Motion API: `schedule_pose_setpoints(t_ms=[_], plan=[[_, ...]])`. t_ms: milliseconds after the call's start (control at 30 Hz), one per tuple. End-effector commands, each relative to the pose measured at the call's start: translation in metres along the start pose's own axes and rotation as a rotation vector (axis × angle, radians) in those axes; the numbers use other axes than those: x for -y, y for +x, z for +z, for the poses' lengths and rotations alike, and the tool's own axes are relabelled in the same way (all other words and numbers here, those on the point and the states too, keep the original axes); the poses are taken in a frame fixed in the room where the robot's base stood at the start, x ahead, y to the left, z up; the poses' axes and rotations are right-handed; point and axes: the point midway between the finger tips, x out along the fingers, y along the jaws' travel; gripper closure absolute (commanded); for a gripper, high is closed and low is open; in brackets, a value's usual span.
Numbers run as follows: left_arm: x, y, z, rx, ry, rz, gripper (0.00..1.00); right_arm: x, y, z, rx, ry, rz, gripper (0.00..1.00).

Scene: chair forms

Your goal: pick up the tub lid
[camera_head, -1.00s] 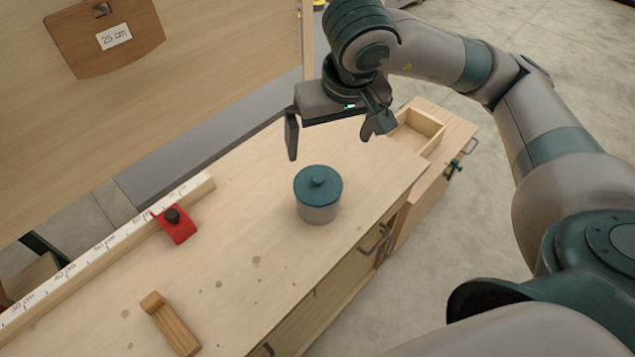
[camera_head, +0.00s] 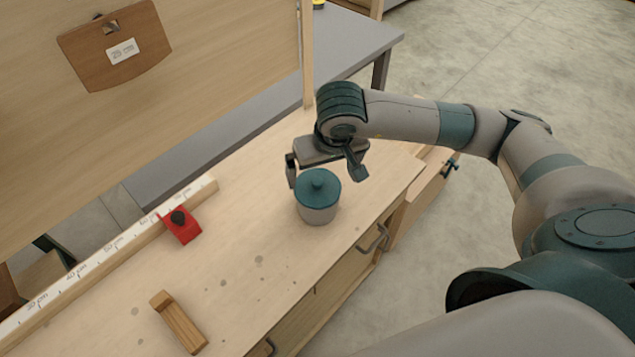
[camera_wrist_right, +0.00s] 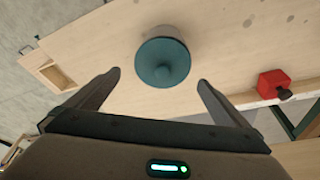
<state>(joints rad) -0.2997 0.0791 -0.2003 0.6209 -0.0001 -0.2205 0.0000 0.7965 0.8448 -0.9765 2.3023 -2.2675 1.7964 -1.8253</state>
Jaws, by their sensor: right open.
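The tub lid (camera_head: 318,186) is a round teal disc with a small knob on top. It sits on a pale grey tub (camera_head: 319,214) that stands upright on the wooden bench. My right gripper (camera_head: 325,177) is open and empty, just behind and above the lid in the head view. In the right wrist view the lid (camera_wrist_right: 162,62) lies ahead, beyond the two spread fingertips (camera_wrist_right: 158,78) and roughly centred between them. No finger is seen touching the lid there. My left gripper is out of view.
A red stop block (camera_head: 181,226) sits by the white ruler (camera_head: 95,262) along the bench's back edge. A wooden block (camera_head: 180,322) lies at the front left. An open drawer shows in the right wrist view (camera_wrist_right: 52,74). The bench (camera_head: 235,232) around the tub is clear.

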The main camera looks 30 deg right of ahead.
Motion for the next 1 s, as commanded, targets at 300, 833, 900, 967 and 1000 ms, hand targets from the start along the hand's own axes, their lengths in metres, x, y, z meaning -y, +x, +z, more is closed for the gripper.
schedule_pose_setpoints(t_ms=[300,833,900,967,1000], plan=[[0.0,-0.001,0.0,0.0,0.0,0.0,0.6,0.0,0.003,0.0,0.0,-0.001,-0.001,0.0],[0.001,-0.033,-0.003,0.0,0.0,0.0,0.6,0.004,0.034,0.002,0.006,0.001,0.001,0.0],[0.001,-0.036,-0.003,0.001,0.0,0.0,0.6,0.004,0.043,0.002,0.004,0.001,0.001,0.0],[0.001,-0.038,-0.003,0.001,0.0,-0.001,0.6,0.004,0.049,0.002,0.003,0.001,-0.001,0.0],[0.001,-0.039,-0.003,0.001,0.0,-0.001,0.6,0.004,0.051,0.002,0.002,0.0,0.0,0.0]])
